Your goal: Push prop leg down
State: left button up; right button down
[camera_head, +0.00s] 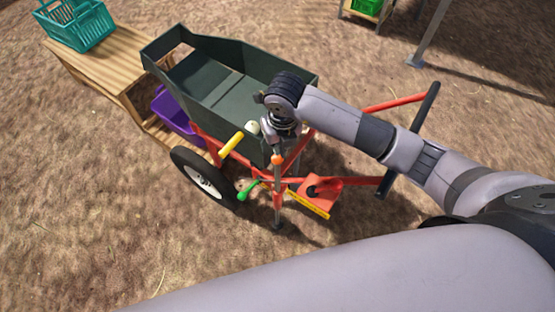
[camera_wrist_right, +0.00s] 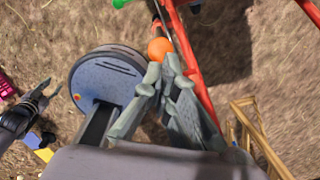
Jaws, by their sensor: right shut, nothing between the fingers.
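The prop leg (camera_head: 278,205) is a thin grey post on the front of the red-framed cart, upright with its foot at the ground. An orange knob (camera_head: 277,160) sits at its upper part. My right gripper (camera_head: 278,140) is right above the knob, pointing down, partly hidden by its own wrist. In the right wrist view its fingers (camera_wrist_right: 160,85) are together with nothing between them. The orange knob (camera_wrist_right: 160,48) shows just beyond the fingertips; I cannot tell if they touch. My left gripper (camera_wrist_right: 45,95) seems to show small at the left of the wrist view, its jaws unclear.
The cart carries a dark green hopper (camera_head: 215,75), a wheel (camera_head: 200,178), a yellow handle (camera_head: 231,143), a green handle (camera_head: 248,190) and an orange-red plate (camera_head: 322,192). A wooden table (camera_head: 105,55) with a teal crate (camera_head: 75,22) and a purple crate (camera_head: 175,115) stand at left. Ground below left is clear.

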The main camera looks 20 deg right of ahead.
aim_at(278, 157)
jog(key=shift+w+f+b, duration=0.15)
jog(key=shift+f+b, duration=1.2)
jog(key=shift+f, duration=0.95)
